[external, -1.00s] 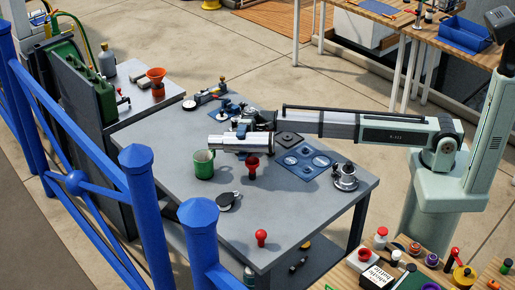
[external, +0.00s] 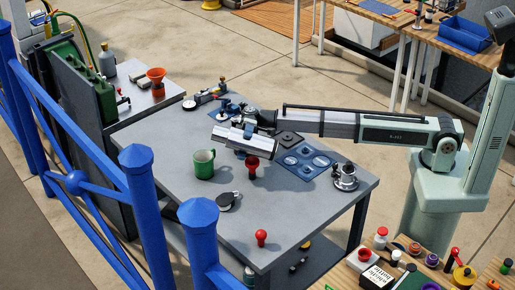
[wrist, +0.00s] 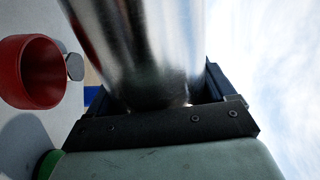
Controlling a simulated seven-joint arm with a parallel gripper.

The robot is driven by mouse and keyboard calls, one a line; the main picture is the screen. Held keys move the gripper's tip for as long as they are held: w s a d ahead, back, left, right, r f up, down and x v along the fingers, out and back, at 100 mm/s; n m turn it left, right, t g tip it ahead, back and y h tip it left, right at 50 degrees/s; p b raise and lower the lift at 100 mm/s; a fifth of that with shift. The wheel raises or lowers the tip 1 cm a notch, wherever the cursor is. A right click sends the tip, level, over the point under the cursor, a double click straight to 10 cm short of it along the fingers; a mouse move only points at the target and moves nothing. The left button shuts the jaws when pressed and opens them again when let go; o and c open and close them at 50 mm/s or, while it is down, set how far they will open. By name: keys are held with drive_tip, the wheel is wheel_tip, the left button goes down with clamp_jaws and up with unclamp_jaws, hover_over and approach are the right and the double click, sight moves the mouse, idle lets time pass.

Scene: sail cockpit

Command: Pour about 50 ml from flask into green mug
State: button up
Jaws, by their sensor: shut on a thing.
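The flask (external: 233,138) is a shiny silver cylinder held in the air in the external view, tilted with its left end higher than its right. In the wrist view its metal body (wrist: 145,45) fills the upper middle. My gripper (external: 246,128) is shut on the flask. The green mug (external: 203,166) stands upright on the grey table, below the flask's left end and apart from it. The mug's inside and any liquid cannot be made out. A sliver of green shows at the wrist view's lower left, too little to identify.
A red cup (external: 252,168) stands right of the mug and also shows in the wrist view (wrist: 42,72). A black round item (external: 228,201), a red knob (external: 261,238), blue plates (external: 304,161) and a metal fitting (external: 345,177) are on the table. Blue railing (external: 137,185) runs along the left.

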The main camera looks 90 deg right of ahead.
sight(234, 134)
drive_tip(key=shift+s+r+n, duration=0.1)
drive_tip(key=shift+r+n, duration=0.2)
drive_tip(key=shift+n, duration=0.1)
idle(1.6)
drive_tip(key=shift+w+r+n+g, duration=0.15)
drive_tip(key=shift+w+r+n, duration=0.1)
drive_tip(key=shift+r+n, duration=0.3)
drive_tip(key=shift+w+r+n+g, duration=0.15)
drive_tip(key=shift+w+r+n, duration=0.15)
drive_tip(key=shift+n, duration=0.35)
drive_tip(key=n, duration=0.1)
drive_tip(key=w+r+n, duration=0.1)
drive_tip(key=n, duration=0.1)
drive_tip(key=w+r+n, duration=0.1)
drive_tip(key=n, duration=0.1)
drive_tip(key=shift+w+d+r+g+h, duration=0.1)
drive_tip(key=shift+w+g+h, duration=0.05)
drive_tip(key=shift+g+h, duration=0.15)
drive_tip(key=shift+r+n, duration=0.25)
drive_tip(key=shift+n, duration=0.95)
drive_tip(key=shift+f+n, duration=0.55)
drive_tip(key=shift+n, duration=0.15)
drive_tip(key=shift+w+n+g+h, duration=0.25)
drive_tip(key=shift+n+g+h, duration=0.05)
drive_tip(key=shift+n, duration=0.7)
drive_tip(key=shift+w+r+n, duration=0.2)
drive_tip(key=shift+r+n, duration=0.25)
drive_tip(key=shift+n, duration=0.65)
